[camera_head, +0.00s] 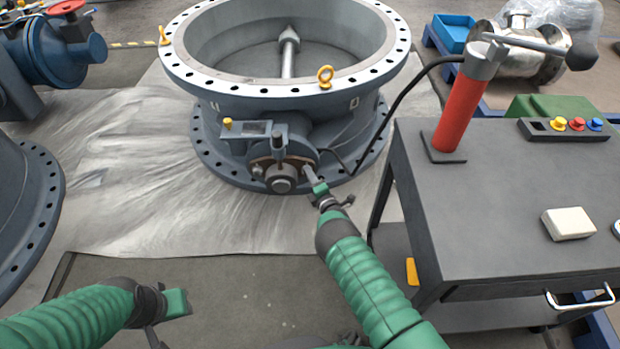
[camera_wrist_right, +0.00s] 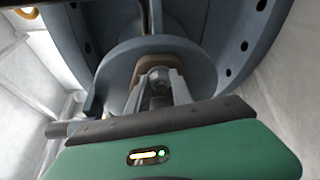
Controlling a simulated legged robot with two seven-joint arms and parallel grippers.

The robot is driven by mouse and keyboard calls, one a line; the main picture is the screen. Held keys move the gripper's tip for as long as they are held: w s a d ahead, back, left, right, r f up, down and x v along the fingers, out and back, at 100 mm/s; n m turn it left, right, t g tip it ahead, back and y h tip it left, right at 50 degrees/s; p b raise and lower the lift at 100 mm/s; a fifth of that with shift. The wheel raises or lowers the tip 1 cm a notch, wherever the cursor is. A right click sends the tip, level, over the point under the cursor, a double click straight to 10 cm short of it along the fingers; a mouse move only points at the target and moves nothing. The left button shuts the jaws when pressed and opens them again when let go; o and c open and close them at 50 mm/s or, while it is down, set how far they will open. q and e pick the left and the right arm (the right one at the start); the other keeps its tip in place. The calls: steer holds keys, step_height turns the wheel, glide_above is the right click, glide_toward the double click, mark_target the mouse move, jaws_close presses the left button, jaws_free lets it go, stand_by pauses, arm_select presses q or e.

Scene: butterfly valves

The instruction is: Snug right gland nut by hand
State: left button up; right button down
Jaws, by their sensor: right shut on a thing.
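The large grey butterfly valve (camera_head: 235,110) lies with its ring flat on a sheet, its shaft housing facing me. The round shaft end (camera_head: 281,180) sits at the front of the gland. The left gland nut (camera_head: 257,171) shows bare beside it. My right gripper (camera_head: 309,174) reaches the right side of the gland. In the wrist view, the right gripper's two fingers (camera_wrist_right: 158,92) are shut on the right gland nut (camera_wrist_right: 158,76), in front of a brownish flange (camera_wrist_right: 138,72). My left gripper (camera_head: 168,312) hangs low at the left, away from the valve; its jaw opening is unclear.
A black cable (camera_head: 395,105) runs from the tool toward the valve. Another flange (camera_head: 25,210) stands at left.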

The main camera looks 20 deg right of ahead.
steer(key=shift+a+f+m+t+h+b, duration=0.1)
steer(key=shift+f+m+t+h+b, duration=0.4)
steer(key=shift+m+b, duration=1.25)
steer(key=shift+d+f+m+t+h+b, duration=0.15)
steer(key=shift+m+t+b, duration=0.75)
steer(key=shift+m, duration=1.6)
steer(key=shift+a+f+m+t+h+b, duration=0.25)
steer(key=shift+m+t+b, duration=0.35)
steer(key=shift+m+b, duration=1.15)
steer(key=shift+s+d+f+m+p, duration=0.1)
steer(key=shift+m+p, duration=0.25)
steer(key=shift+m, duration=0.25)
steer(key=c, duration=1.1)
jaws_free()
steer(key=shift+r, duration=0.2)
